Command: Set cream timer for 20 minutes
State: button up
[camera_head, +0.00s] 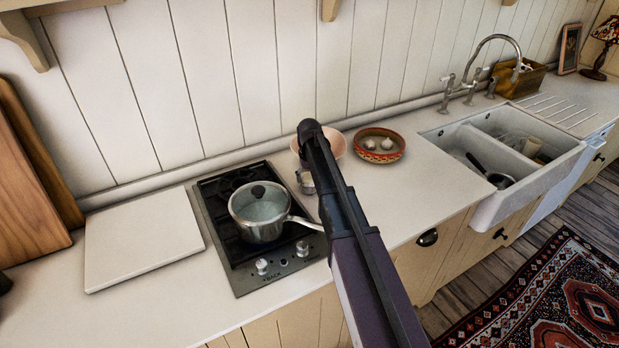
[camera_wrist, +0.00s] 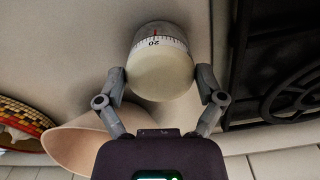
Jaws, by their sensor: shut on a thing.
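The cream timer (camera_wrist: 161,78) is a round kitchen timer with a pale cap and a white numbered band. Its number 20 sits close to a small red mark, almost in line with it; the exact alignment is too small to tell. My gripper (camera_wrist: 161,76) has one finger on each side of the cap and is shut on it. In the head view my gripper (camera_head: 306,180) is pointed down at the counter, between the hob and a pink bowl. There my arm hides most of the timer.
The pink bowl (camera_head: 334,146) stands close beside my gripper, with a patterned bowl (camera_head: 394,153) holding garlic to its right. A lidded pot (camera_head: 262,222) stands on the hob (camera_head: 238,270) at left, its handle reaching toward my arm. Counter in front of the sink (camera_head: 500,198) is clear.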

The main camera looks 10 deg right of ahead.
jog(key=o, duration=0.8)
jog(key=shift+o, duration=0.2)
jog(key=shift+n, duration=0.5)
